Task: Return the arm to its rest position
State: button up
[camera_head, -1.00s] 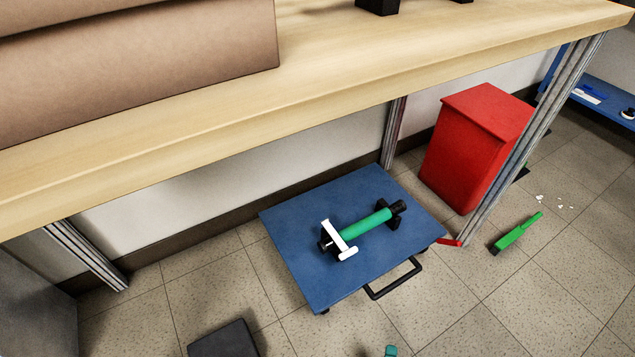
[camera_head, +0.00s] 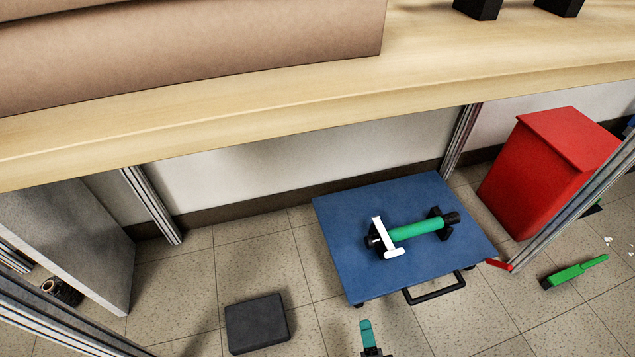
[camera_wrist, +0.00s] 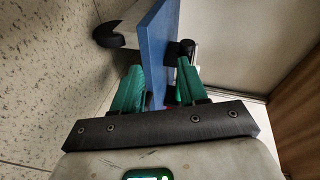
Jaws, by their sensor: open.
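In the head view one teal finger of my gripper (camera_head: 367,333) pokes up at the bottom edge, over the tiled floor in front of the blue trolley (camera_head: 345,245). The rest of my arm is out of the head view. The wrist view shows the blue board of the trolley (camera_wrist: 160,30) on edge beyond the fingers. A green roll (camera_head: 417,229) with a white T-shaped piece (camera_head: 384,238) lies on the trolley, apart from my gripper.
A red bin (camera_head: 548,170) stands right of the trolley. A green brush (camera_head: 577,272) and a dark block (camera_head: 257,323) lie on the floor.

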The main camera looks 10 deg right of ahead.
jog(key=w+a+r+n+g+y, duration=0.1)
jog(key=a+r+n+g+y, duration=0.5)
jog(key=n, duration=0.6)
jog(key=s+d+r+n+g+h+p, duration=0.2)
jog(key=s+d+r+n+g+h, duration=0.25)
jog(key=s+d+r+g, duration=0.65)
jog(key=s+d+r+t+p, duration=0.1)
jog(key=s+r+p, duration=0.1)
jog(key=r+p, duration=1.6)
jog(key=s+d+r+t+p, duration=0.2)
jog(key=r+p, duration=1.6)
jog(key=r, duration=0.2)
jog(key=shift+d+y, duration=0.3)
jog(key=shift+y, duration=0.15)
jog(key=shift+o, duration=0.5)
jog(key=shift+r+n+p, duration=0.25)
jog(key=shift+r+p, duration=0.1)
jog(key=shift+p, duration=0.15)
jog(key=shift+f, duration=0.1)
